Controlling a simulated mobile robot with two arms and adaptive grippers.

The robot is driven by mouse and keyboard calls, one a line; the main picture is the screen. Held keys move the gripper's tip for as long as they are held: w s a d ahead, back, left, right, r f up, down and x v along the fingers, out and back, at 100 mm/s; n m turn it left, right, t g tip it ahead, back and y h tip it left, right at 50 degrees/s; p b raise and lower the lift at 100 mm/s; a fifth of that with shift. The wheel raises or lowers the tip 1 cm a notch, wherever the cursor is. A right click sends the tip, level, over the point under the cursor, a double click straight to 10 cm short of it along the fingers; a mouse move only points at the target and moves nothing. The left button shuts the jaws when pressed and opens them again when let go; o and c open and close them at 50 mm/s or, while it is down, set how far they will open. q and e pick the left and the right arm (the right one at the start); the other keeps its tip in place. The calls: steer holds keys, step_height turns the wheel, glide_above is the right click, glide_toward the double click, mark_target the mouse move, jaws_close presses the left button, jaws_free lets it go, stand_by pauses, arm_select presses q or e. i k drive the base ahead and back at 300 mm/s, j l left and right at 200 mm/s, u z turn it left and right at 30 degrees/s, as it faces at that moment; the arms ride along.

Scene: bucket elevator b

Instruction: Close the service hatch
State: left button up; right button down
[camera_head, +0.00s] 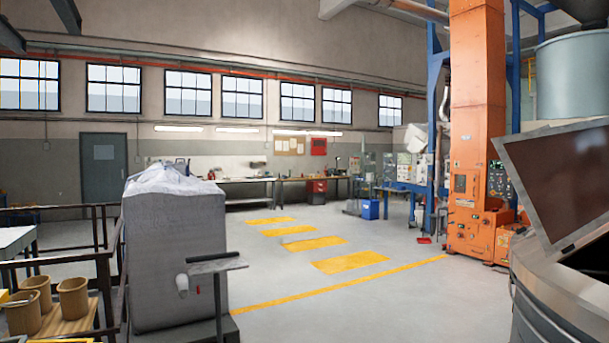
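At the right edge, a raised panel with a grey metal frame and a dark reddish-brown face (565,180) stands tilted up over a round grey metal vessel (560,285). A dark opening shows beneath it, so this looks like the service hatch, standing open. The right part of the panel and vessel is cut off by the picture edge. An orange elevator column (477,120) stands behind it to the left, with small panels and a control box on its lower part. Neither of my grippers is in view.
A large grey-white bulk bag (175,255) stands at left on a dark base, beside a small stand (216,266). Dark railings (104,265) and wooden buckets (73,298) are at far left. The grey floor (400,300) between bag and vessel is clear.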

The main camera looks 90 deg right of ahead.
mark_target(565, 176)
steer(key=z, duration=2.9)
steer(key=i+l+z, duration=0.2)
steer(key=i+z, duration=0.2)
steer(key=i, duration=0.65)
steer(key=i+z, duration=0.4)
steer(key=i, duration=0.6)
steer(key=i+j, duration=0.1)
steer(key=i, duration=3.15)
steer(key=i+z, duration=0.4)
steer(key=i+j+z, duration=0.1)
steer(key=z, duration=0.3)
steer(key=i+j+z, duration=0.25)
steer(key=z, duration=0.15)
steer(key=i+j+z, duration=0.25)
steer(key=z, duration=0.15)
